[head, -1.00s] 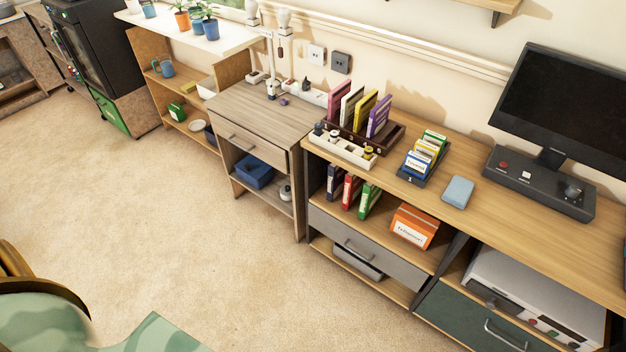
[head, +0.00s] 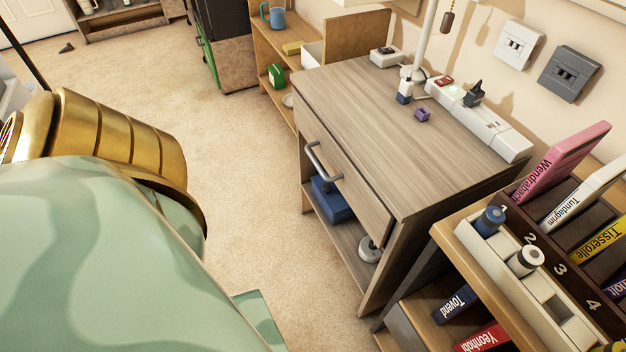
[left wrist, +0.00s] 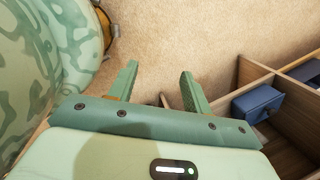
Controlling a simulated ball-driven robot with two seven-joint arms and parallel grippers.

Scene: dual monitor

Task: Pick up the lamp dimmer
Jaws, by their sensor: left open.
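I cannot tell for sure which item is the lamp dimmer. A white box with a dark top (head: 383,57) lies at the back of the wooden cabinet's top, left of the white lamp post (head: 428,35). A round white-and-grey device (head: 369,248) sits on the cabinet's lower shelf, partly hidden by the side panel. My left gripper (left wrist: 158,88) is open and empty above the carpet in the left wrist view, with shelving to its right. In the head view my left arm fills the left side and its fingers are hidden. My right gripper is out of view.
The wooden cabinet (head: 365,115) has a drawer handle (head: 322,160) and a blue box (head: 331,199) below; a blue box shows in the left wrist view (left wrist: 257,103). A white power strip (head: 480,118) and purple cube (head: 422,114) lie on top. Carpet (head: 235,150) is clear in front.

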